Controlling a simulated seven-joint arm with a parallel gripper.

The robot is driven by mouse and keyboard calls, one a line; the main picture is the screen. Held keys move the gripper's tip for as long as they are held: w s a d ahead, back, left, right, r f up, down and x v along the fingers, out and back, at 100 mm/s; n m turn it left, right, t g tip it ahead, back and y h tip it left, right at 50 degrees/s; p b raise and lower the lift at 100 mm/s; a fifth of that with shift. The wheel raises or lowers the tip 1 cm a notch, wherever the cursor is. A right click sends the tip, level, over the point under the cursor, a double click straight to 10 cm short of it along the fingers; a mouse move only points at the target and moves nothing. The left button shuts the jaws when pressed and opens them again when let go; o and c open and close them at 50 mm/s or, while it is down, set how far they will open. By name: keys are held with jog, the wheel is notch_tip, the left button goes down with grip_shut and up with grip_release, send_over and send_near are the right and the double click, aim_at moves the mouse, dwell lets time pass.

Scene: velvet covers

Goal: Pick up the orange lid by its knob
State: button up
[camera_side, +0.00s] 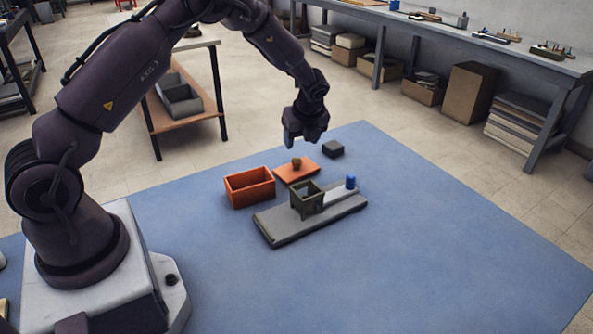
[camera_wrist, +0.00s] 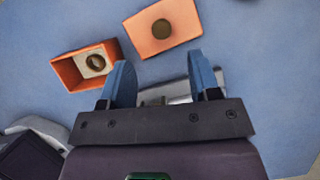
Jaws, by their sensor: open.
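The orange lid (camera_side: 284,173) lies flat on the blue mat, with its brown knob (camera_side: 296,162) pointing up. In the wrist view the lid (camera_wrist: 182,14) is at the top centre, and its round knob (camera_wrist: 161,29) lies just beyond my fingertips. My gripper (camera_side: 303,140) is above the mat, close to the lid in the side view. In the wrist view my gripper (camera_wrist: 159,60) has its two blue fingers wide apart with nothing between their tips.
An open orange box (camera_side: 250,188) stands left of the lid; a pale piece with a ring (camera_wrist: 95,62) lies inside. In front, a grey board (camera_side: 273,228) bears a dark green open frame (camera_side: 307,201) and a blue peg (camera_side: 350,182). A dark block (camera_side: 333,149) sits behind right.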

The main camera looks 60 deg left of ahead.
aim_at(297, 159)
jog(key=x, duration=0.9)
jog(key=shift+d+f, duration=0.15)
jog(key=shift+d, duration=0.05)
jog(key=shift+c, duration=0.3)
jog(key=c, duration=1)
